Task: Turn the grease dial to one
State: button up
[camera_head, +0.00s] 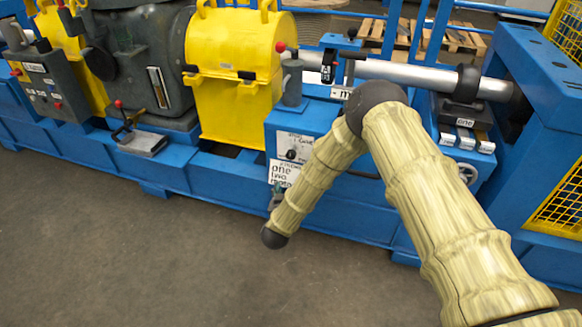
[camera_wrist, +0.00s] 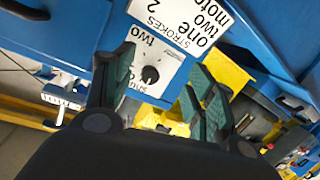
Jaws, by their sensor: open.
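The grease dial (camera_wrist: 150,75) is a small black knob on a white plate (camera_wrist: 170,62) fixed to a blue box. The word "two" is legible on the plate; other marks are partly hidden by a finger. The knob's pointing direction is too small to tell. In the head view the dial (camera_head: 291,154) sits on the blue box's front, left of my forearm. My gripper (camera_wrist: 164,72) is open and empty, its green-padded fingers on either side of the knob in the wrist view; I cannot tell how far off it is. In the head view my gripper (camera_head: 276,190) is mostly hidden behind my arm.
A white card (camera_wrist: 185,22) reading "STROKES", "one" and "two" is beside the plate. A yellow guard (camera_head: 235,105) and grey cylinder (camera_head: 292,82) stand close by. A handwheel (camera_head: 467,173) is to the right. The floor (camera_head: 150,260) in front is clear.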

aim_at(290, 157)
jog(key=w+r+h, duration=0.1)
jog(key=w, duration=0.4)
jog(key=w+r+m+t+h+b, duration=0.1)
jog(key=w, duration=0.4)
jog(key=w+d+r+h+b, duration=0.1)
jog(key=w, duration=0.4)
jog(key=shift+r+m+t, duration=0.3)
jog(key=shift+r, duration=0.1)
jog(key=c, duration=1)
